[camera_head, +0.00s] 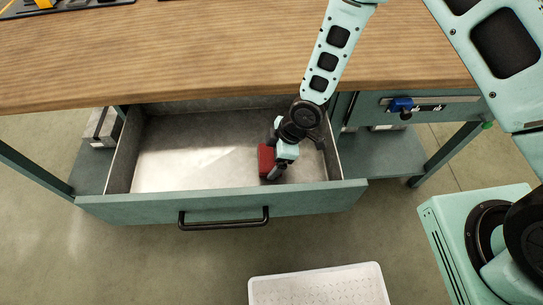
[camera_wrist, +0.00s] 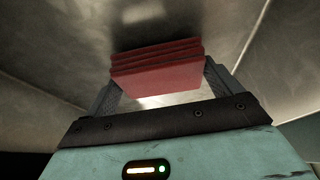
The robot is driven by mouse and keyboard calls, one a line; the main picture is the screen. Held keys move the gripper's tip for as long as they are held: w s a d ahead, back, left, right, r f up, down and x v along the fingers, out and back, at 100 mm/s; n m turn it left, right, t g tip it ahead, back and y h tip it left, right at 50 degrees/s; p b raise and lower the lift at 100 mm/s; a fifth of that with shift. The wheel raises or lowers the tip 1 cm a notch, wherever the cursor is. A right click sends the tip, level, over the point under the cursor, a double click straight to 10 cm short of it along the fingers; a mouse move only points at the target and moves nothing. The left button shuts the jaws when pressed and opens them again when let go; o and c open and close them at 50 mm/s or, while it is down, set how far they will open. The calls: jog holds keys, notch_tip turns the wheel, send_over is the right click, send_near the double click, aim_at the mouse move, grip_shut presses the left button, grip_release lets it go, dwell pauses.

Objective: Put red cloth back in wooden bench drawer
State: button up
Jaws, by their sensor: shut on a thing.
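The red cloth (camera_head: 266,160) is a folded stack of several layers. In the wrist view the cloth (camera_wrist: 157,72) sits between the two fingers of my gripper (camera_wrist: 160,88). My gripper (camera_head: 274,165) is shut on it, inside the right part of the open drawer (camera_head: 220,203). The drawer is pulled out below the wooden bench (camera_head: 200,55). It is a grey metal box with a green front and a black handle (camera_head: 224,219). I cannot tell whether the cloth touches the drawer floor.
The left and middle of the drawer floor (camera_head: 190,150) are bare. The drawer's right wall is close to my gripper. A white perforated tray (camera_head: 318,287) is on the floor in front. A smaller closed drawer with a blue lock (camera_head: 401,104) is at right.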

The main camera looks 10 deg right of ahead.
jog(key=shift+f, duration=0.7)
jog(key=shift+f, duration=0.2)
jog(key=o, duration=0.7)
jog(key=shift+r, duration=0.1)
jog(key=shift+r, duration=0.1)
